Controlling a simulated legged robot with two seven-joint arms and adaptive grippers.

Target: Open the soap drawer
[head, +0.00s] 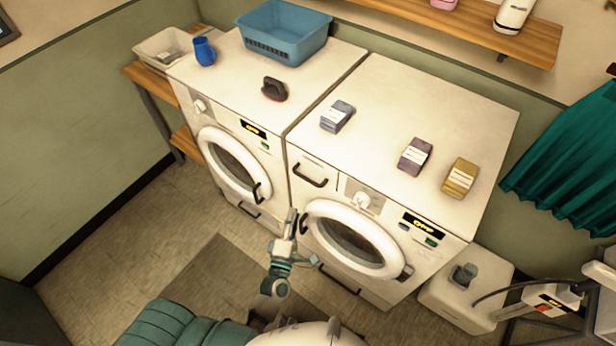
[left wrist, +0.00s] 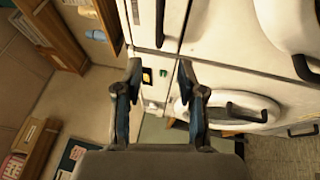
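The soap drawer (head: 318,165) is at the upper left of the right-hand machine's front in the head view. Its face looks flush with the front, and it has a dark bar handle (head: 309,181). My left gripper (head: 293,215) is below the drawer handle, left of the round door, apart from the handle. In the left wrist view, my left gripper (left wrist: 162,88) has its two fingers spread with nothing between them. The drawer handle (left wrist: 160,22) shows beyond the fingertips, near the top.
The right machine's round door (head: 352,238) has a handle close to my left gripper. The left machine (head: 235,165) stands beside it. Boxes (head: 415,156) and a blue basket (head: 283,33) sit on top. A white box (head: 465,295) stands at the right. The floor in front is mostly clear.

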